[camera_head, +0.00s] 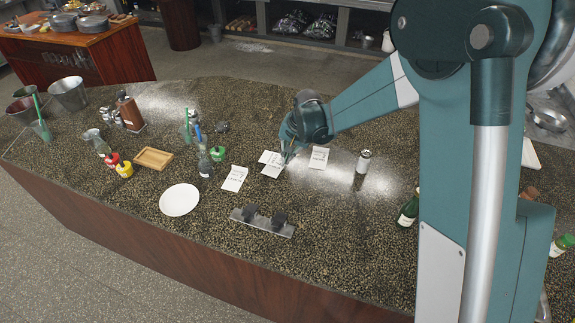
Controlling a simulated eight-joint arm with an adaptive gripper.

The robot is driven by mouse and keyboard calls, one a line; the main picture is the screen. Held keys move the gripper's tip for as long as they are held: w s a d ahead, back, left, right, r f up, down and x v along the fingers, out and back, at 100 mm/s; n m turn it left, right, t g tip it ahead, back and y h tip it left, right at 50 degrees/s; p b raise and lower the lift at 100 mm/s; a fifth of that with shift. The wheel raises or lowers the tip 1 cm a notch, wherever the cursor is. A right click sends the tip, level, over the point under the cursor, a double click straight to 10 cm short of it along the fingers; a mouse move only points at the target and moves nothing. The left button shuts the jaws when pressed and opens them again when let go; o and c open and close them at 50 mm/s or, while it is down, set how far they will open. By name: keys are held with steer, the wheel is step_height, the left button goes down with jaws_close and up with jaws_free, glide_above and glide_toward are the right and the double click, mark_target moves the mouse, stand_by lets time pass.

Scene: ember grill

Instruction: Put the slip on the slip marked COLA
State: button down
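Several small white paper slips with dark print lie on the speckled counter. One slip (234,179) is at the left, one slip (319,157) at the right. Between them, an upper slip (267,157) and a lower slip (272,171) lie close together and seem to overlap at an edge. The print is too small to read, so I cannot tell which slip is marked COLA. My gripper (287,157) points down at the right side of the middle two slips. Its fingers are small and partly hidden, so I cannot tell whether it holds a slip.
A can (363,162) stands right of the slips, a green bottle (408,208) farther right. In front are a metal holder (247,218) with dark knobs and a white plate (179,200). Left are a dark bottle (205,167), a green-topped container (217,153) and a wooden tray (152,158).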

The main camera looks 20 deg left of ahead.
mark_target(286, 170)
steer(key=shift+f, duration=1.85)
steer(key=shift+f, duration=0.15)
steer(key=c, duration=3.1)
jaws_free()
steer(key=shift+c, duration=0.2)
steer(key=o, duration=0.5)
steer(key=shift+c, duration=0.2)
steer(key=v, duration=1.2)
